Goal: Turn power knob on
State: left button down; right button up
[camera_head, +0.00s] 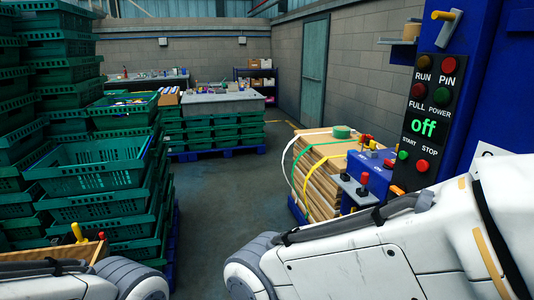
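A black control panel (432,118) is mounted on the blue machine (487,82) at the right. Round controls sit beside the labels: a red one (418,90) above FULL, a dark green one (441,96) above POWER, a green START button (403,155) and a red STOP button (421,166). A yellow-tipped lever (446,18) is above the panel. My white arms show at the bottom; neither gripper is visible.
Stacked green crates (95,165) fill the left side. Strapped cardboard (325,170) stands right of centre, near a box with red-topped controls (364,183). More crates (215,130) carry a grey top at the back. The middle floor (235,185) is clear.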

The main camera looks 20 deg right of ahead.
aim_at(389, 165)
jog(key=i, duration=0.75)
jog(key=z, duration=0.9)
jog(key=i, duration=0.75)
jog(key=u, duration=0.8)
jog(key=i, duration=0.7)
jog(key=z, duration=0.55)
jog(key=i, duration=0.95)
jog(key=z, duration=0.7)
